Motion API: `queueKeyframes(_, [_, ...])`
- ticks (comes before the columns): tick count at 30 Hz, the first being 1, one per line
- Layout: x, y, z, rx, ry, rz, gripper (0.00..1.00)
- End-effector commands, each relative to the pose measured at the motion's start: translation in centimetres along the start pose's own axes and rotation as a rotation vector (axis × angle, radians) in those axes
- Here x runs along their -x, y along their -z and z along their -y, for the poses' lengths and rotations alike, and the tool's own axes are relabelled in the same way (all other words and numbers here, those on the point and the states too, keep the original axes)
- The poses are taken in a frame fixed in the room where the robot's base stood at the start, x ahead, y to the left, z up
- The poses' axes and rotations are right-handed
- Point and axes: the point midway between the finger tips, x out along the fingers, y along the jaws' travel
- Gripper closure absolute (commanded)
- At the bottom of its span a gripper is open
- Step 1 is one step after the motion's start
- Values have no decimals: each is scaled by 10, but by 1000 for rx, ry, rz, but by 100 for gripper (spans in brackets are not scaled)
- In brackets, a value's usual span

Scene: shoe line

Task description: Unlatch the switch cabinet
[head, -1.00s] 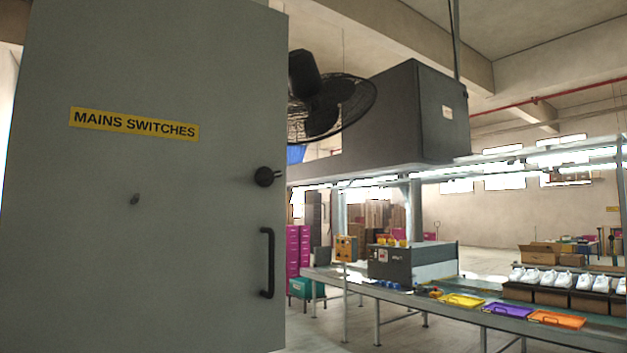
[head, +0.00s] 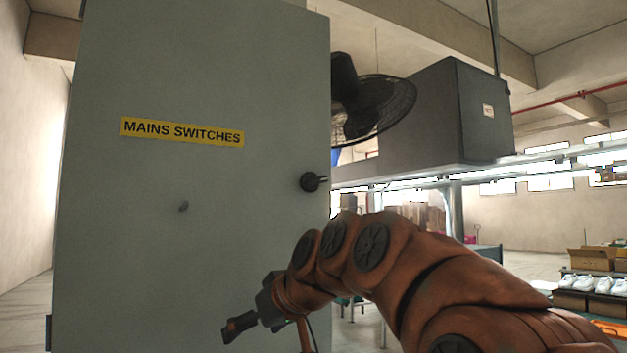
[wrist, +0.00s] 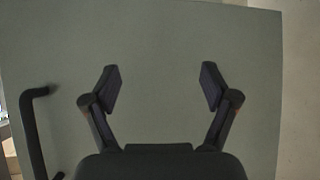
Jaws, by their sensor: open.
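The switch cabinet (head: 130,230) is a tall grey-green box with a yellow "MAINS SWITCHES" label (head: 182,132). The black bar handle is hidden behind my arm in the head view, but shows at the left of the wrist view (wrist: 32,130). My gripper (head: 228,332) is low in front of the door, below and left of the knob. In the wrist view its fingers (wrist: 160,88) are spread, with only the bare door between them.
A black fan (head: 375,105) and a large dark overhead unit (head: 440,110) hang right of the cabinet. White shoes (head: 595,284) stand at the far right. Open floor (head: 25,310) lies left of the cabinet.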

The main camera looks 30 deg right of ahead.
Motion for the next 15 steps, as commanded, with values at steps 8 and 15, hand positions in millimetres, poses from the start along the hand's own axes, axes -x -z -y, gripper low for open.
queueKeyframes(8, [92, 126, -83, 99, -148, -349, 15])
queueKeyframes(15, [171, 180, -129, 177, -279, -546, 15])
